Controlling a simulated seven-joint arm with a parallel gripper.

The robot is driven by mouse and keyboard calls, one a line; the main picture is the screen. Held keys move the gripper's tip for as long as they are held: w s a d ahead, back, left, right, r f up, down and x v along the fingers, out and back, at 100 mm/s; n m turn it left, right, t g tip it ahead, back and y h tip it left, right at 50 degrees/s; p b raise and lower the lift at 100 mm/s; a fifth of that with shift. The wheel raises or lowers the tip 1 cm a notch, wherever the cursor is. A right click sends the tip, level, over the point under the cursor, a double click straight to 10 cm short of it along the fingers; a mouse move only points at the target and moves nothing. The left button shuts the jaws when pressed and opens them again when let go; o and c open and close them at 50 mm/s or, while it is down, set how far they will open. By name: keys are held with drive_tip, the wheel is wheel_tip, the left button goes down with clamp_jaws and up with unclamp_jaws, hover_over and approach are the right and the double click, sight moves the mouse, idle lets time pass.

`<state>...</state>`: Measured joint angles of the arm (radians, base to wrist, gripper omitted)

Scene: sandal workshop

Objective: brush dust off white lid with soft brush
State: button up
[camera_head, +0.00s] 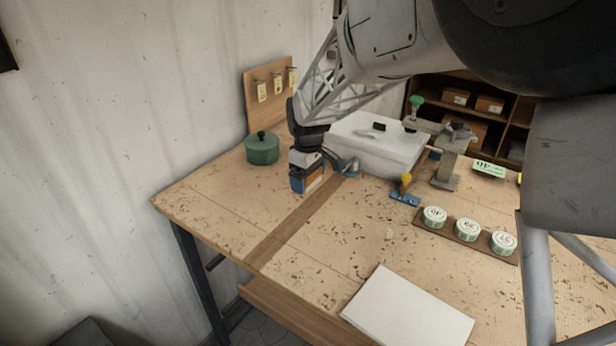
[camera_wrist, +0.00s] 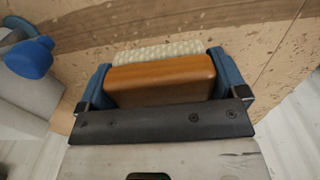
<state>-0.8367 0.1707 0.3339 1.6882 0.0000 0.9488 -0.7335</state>
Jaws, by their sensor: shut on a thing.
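My gripper (camera_head: 308,184) is pointed down above the left part of the workbench, left of the white box. In the wrist view its blue fingers (camera_wrist: 158,78) are shut on the sides of the soft brush (camera_wrist: 165,72), a brown wooden block with pale, bumpy bristles on its far side. In the head view only a small orange-brown part of the brush shows between the fingers. The white lid (camera_head: 365,148) tops the white box at the back of the bench, with a small dark piece on it. Dust on it is too fine to tell.
A green lidded pot (camera_head: 262,150) stands left of my gripper. A clamp-like stand (camera_head: 448,170) and a blue tool with a yellow knob (camera_head: 405,193) are to the right. A tray (camera_head: 470,238) holds three round tins. A white flat board (camera_head: 408,308) lies in front.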

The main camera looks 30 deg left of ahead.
drive_tip(key=shift+w+a+r, duration=0.1)
drive_tip(key=shift+w+r, duration=0.2)
drive_tip(key=w+r+m, duration=0.3)
drive_tip(key=w+r, duration=0.1)
drive_tip(key=m, duration=1.4)
approach(377, 137)
drive_tip(key=shift+s+a+f, duration=0.4)
drive_tip(key=shift+s+f, duration=0.05)
drive_tip(key=shift+s, duration=0.25)
drive_tip(key=shift+w+d+r+m, duration=0.35)
drive_tip(key=shift+w+m, duration=0.15)
drive_tip(key=shift+w, duration=0.1)
drive_tip(key=shift+f, duration=0.2)
drive_tip(key=shift+f, duration=2.8)
drive_tip(key=shift+f, duration=0.55)
